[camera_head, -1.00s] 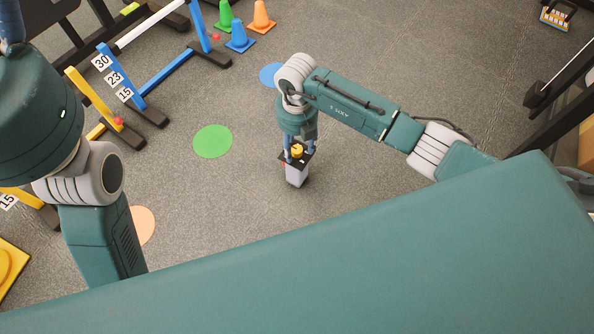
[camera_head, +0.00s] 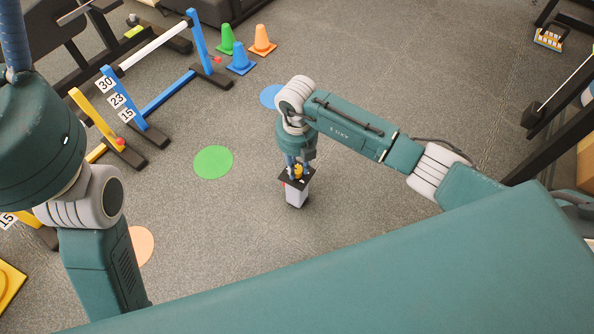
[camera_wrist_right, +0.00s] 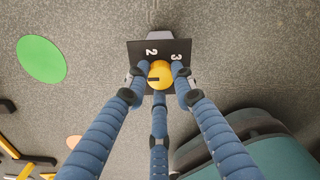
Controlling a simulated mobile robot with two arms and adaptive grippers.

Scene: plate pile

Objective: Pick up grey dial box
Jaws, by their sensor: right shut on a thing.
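The grey dial box (camera_head: 296,196) has a pale grey body, a black top plate and a yellow dial. It shows below my right gripper in the middle of the head view. My right gripper (camera_head: 298,168) points down with its blue fingers closed around the yellow dial (camera_wrist_right: 160,74). The right wrist view also shows the black top plate (camera_wrist_right: 135,50) with the numbers 2 and 3. I cannot tell whether the box touches the floor. My left gripper (camera_head: 14,42) is at the top left edge, mostly cut off, away from the box.
A green floor disc (camera_head: 213,162) and a blue one (camera_head: 273,96) lie nearby. Hurdles (camera_head: 165,95) with numbers stand at the left, and small cones (camera_head: 240,60) at the back. The grey floor around the box is clear.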

